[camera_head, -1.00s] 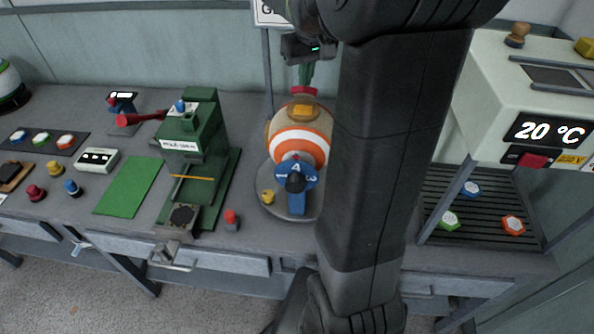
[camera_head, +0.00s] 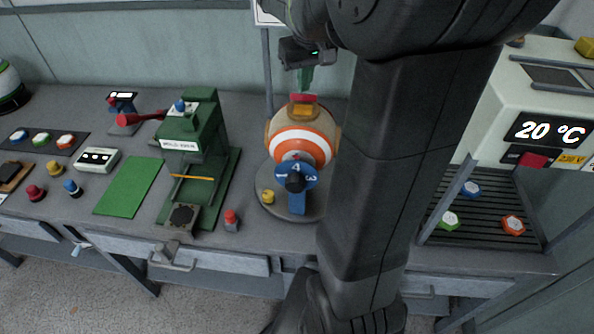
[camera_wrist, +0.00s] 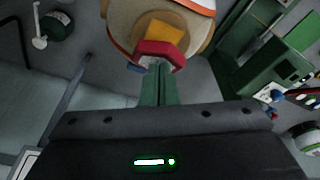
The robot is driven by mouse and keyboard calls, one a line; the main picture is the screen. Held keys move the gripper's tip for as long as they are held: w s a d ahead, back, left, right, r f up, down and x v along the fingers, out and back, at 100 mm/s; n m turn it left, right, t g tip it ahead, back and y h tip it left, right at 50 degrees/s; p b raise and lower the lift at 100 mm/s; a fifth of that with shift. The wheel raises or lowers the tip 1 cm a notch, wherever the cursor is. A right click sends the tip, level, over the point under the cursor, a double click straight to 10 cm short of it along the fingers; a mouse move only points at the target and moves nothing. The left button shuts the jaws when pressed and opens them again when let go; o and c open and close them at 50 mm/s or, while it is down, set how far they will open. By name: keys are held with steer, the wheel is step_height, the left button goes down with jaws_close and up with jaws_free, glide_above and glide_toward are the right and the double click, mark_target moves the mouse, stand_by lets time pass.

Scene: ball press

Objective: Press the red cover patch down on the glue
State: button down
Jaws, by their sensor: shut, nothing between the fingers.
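The ball (camera_head: 275,133) is tan with white and orange bands and rests on a round grey stand (camera_head: 268,208). The red cover patch (camera_head: 303,98) is at the top rear of the ball, just behind an orange-yellow square (camera_head: 303,111) on its tan surface. In the wrist view, the red patch (camera_wrist: 160,50) sits between the orange-yellow square (camera_wrist: 165,32) and my fingertips. My gripper (camera_head: 305,88) is shut, its green fingers pointing down at the patch. Its fingertips (camera_wrist: 156,66) appear at the patch's edge; I cannot tell whether they touch. No separate glue is distinguishable.
A blue numbered dial (camera_head: 296,180) stands in front of the ball. A green press (camera_head: 195,140) is at left. A white machine (camera_head: 480,120) reading 20 °C stands over a slatted rack (camera_head: 480,235) at right. My arm hides the bench between the ball and the rack.

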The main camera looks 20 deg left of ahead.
steer(key=shift+s+f+b, duration=0.1)
steer(key=shift+f+b, duration=0.65)
steer(key=shift+f, duration=0.5)
steer(key=shift+r, duration=0.1)
step_height(320, 180, up, 9)
steer(key=p, duration=0.8)
stand_by(0.4)
step_height(320, 180, down, 9)
steer(key=b, duration=0.8)
steer(key=shift+r, duration=0.1)
stand_by(0.4)
